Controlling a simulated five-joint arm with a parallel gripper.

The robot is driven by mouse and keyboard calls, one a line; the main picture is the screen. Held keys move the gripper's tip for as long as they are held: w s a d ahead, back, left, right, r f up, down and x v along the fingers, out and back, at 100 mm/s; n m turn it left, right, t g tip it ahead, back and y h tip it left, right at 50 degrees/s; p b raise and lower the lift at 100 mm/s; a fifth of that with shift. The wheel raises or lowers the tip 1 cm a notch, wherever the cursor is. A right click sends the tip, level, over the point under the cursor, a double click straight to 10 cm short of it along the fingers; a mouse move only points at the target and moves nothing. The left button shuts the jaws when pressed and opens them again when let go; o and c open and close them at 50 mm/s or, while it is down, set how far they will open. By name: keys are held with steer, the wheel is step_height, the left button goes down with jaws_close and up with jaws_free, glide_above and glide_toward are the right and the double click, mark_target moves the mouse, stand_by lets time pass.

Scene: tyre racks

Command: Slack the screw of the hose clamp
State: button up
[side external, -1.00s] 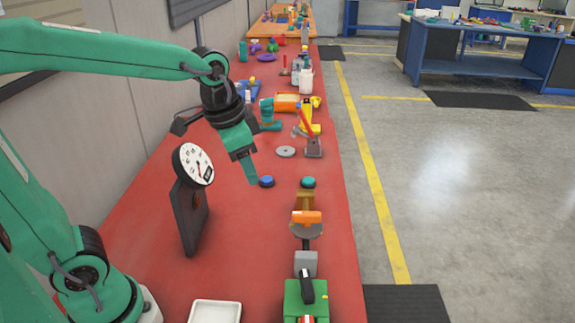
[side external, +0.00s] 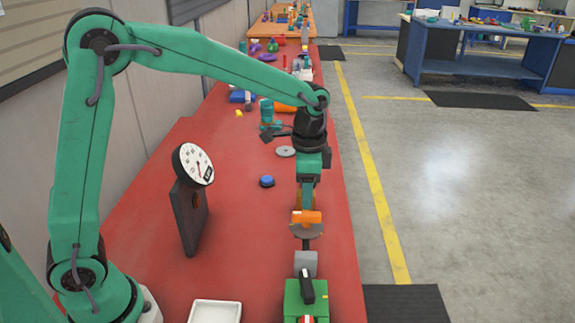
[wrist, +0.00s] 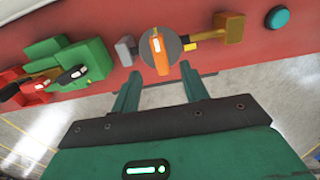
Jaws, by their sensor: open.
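An orange handle (side external: 305,217) sits across a grey disc (side external: 307,231) on the red bench; I take this to be the clamp's screw. Both show in the wrist view, the handle (wrist: 159,52) upright in the picture on the disc (wrist: 176,49). A brown-yellow block (wrist: 229,27) and a grey block (wrist: 126,50) stand on either side. My gripper (wrist: 160,68) is open and empty, its tips either side of the handle's near end in the picture. In the side view my gripper (side external: 306,207) is just behind the handle and partly hides the brown-yellow block. I cannot tell any contact.
A green block (side external: 292,297) with a black lever (side external: 307,286) stands in front. A dial gauge (side external: 194,165) on a dark stand is left, a white tray (side external: 215,312) nearer. A blue button (side external: 267,181) lies left. The teal button (wrist: 277,19) shows only in the wrist view.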

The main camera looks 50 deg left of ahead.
mark_target(306, 213)
steer(key=shift+f, duration=0.1)
steer(key=shift+f, duration=3.8)
jaws_close()
